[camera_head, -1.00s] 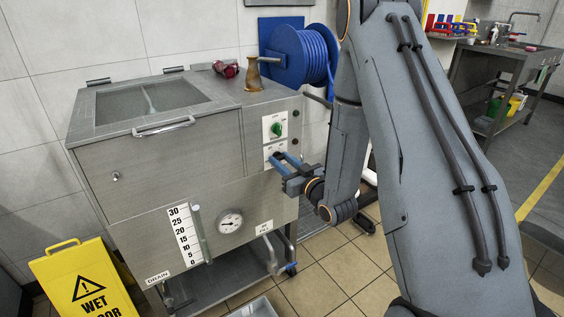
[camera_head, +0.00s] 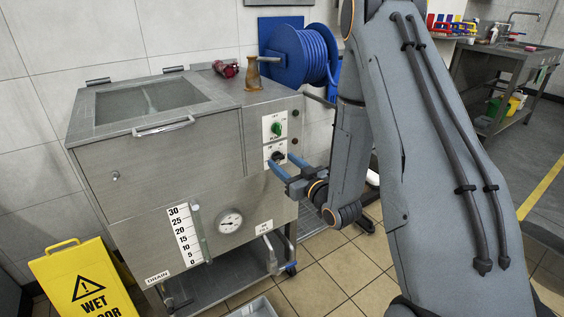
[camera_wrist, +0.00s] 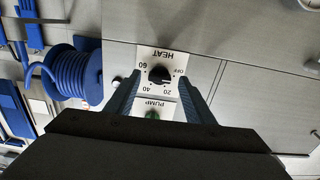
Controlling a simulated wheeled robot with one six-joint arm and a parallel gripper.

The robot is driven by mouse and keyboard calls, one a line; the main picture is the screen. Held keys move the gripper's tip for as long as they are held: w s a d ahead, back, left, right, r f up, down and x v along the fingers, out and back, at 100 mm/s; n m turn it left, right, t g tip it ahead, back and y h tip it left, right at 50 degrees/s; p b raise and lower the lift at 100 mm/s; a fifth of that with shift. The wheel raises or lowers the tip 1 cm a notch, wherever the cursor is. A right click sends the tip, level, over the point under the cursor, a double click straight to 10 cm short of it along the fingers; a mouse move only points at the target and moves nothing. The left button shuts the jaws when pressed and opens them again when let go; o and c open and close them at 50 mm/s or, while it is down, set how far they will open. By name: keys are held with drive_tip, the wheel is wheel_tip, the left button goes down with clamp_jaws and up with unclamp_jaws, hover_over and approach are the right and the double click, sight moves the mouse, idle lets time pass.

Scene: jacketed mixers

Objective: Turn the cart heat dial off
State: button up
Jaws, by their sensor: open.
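The heat dial (camera_head: 278,157) is a black knob on a white plate on the steel cart's (camera_head: 180,170) front, below a green pump knob (camera_head: 279,129). In the wrist view the heat dial (camera_wrist: 158,74) appears upside down, with OFF at the right and 20, 40 and 60 around it. A pale mark on it seems to face right, roughly between OFF and 20, but it is small. My gripper (camera_head: 287,165) is open in front of the dial. Its blue fingers (camera_wrist: 160,80) stand either side of the dial in the wrist view, with nothing between them held.
A blue hose reel (camera_head: 303,54) is behind. A gauge (camera_head: 230,221) and level tube are below the panel. A yellow wet-floor sign (camera_head: 85,280) stands at left.

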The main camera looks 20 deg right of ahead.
drive_tip(key=v, duration=0.6)
drive_tip(key=shift+s, duration=0.2)
drive_tip(key=s+a+r+m+g+h+p, duration=0.1)
drive_tip(key=s+r+g+h+p, duration=0.1)
drive_tip(key=s, duration=0.7)
drive_tip(key=s+a+r+m+g+h+p, duration=0.1)
drive_tip(key=s+r+g+p, duration=0.4)
drive_tip(key=s+r+g, duration=0.2)
drive_tip(key=s+a+r+m+g+h+p, duration=0.1)
drive_tip(key=s+r+g+p, duration=0.3)
drive_tip(key=s+g, duration=0.4)
drive_tip(key=s+h, duration=0.1)
drive_tip(key=s, duration=0.3)
drive_tip(key=shift+r+m+h, duration=0.3)
drive_tip(key=shift+r+m, duration=0.05)
drive_tip(key=shift+m, duration=0.05)
drive_tip(key=shift+s+d, duration=0.1)
drive_tip(key=shift+s, duration=0.05)
drive_tip(key=shift+c, duration=0.3)
